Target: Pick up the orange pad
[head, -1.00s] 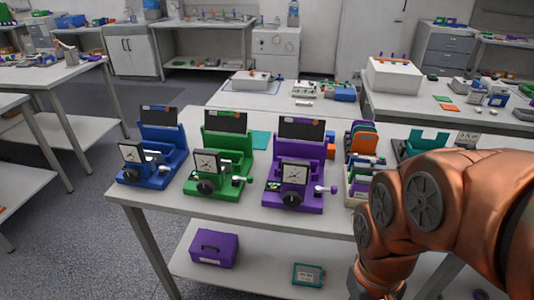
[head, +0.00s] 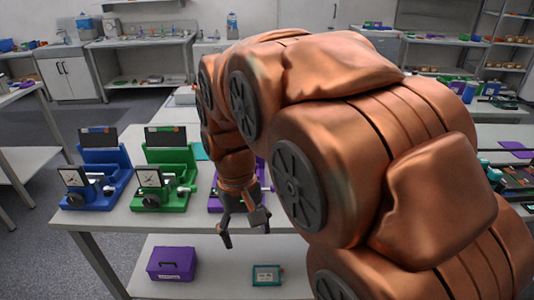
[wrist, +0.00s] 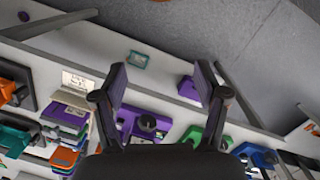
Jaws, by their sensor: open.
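My gripper (head: 246,232) hangs in front of the purple device at the table's front edge in the head view, its fingers apart. In the wrist view my gripper (wrist: 160,80) is open with nothing between its fingers. An orange pad (wrist: 65,157) shows at the lower left of the wrist view, at the end of a rack of several coloured pads (wrist: 68,122). It is well apart from my fingers. In the head view my arm hides the rack and the orange pad.
A blue device (head: 95,185), a green device (head: 165,180) and a purple device (head: 216,196) stand in a row on the table. A purple box (head: 172,263) and a teal-framed item (head: 266,275) lie on the lower shelf. A teal holder (wrist: 14,138) stands beyond the rack.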

